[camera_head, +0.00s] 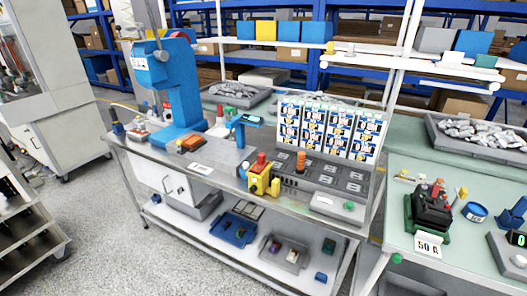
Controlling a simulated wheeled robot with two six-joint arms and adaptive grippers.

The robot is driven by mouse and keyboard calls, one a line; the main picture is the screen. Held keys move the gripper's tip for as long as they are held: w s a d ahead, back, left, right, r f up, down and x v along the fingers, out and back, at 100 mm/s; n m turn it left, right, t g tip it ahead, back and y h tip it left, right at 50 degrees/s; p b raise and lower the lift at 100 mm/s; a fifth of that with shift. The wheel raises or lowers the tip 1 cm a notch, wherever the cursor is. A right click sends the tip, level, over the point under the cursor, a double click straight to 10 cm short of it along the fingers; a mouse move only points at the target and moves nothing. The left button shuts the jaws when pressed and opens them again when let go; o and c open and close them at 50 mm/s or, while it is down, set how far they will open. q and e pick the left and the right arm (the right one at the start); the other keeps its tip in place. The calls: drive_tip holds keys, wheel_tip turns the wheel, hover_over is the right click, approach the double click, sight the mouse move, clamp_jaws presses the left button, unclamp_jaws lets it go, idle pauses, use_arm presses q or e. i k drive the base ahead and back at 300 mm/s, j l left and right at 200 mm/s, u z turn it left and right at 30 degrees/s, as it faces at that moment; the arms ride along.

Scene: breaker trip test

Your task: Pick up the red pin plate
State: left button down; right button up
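I cannot pick out the red pin plate for certain. An orange-red block on a dark base (189,144) lies at the left of the bench top, beside the blue press (178,88). A yellow fixture with a red top (262,175) stands at the bench's front edge. Small dark red and green items sit in the grey tray (266,257) on the lower shelf. They are too small to tell apart. Neither of my grippers shows in the view.
The metal bench (216,174) holds a grey panel (330,172) before an upright board of labelled cards (333,126). Grey floor (125,225) is free in front at left.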

sight(261, 164)
drive_tip(key=i+j+z, duration=0.1)
drive_tip(key=z, duration=0.55)
drive_tip(key=i+j+z, duration=0.2)
drive_tip(key=j+z, duration=0.25)
drive_tip(key=j, duration=0.9)
drive_tip(key=j+z, duration=0.45)
drive_tip(key=j, duration=0.95)
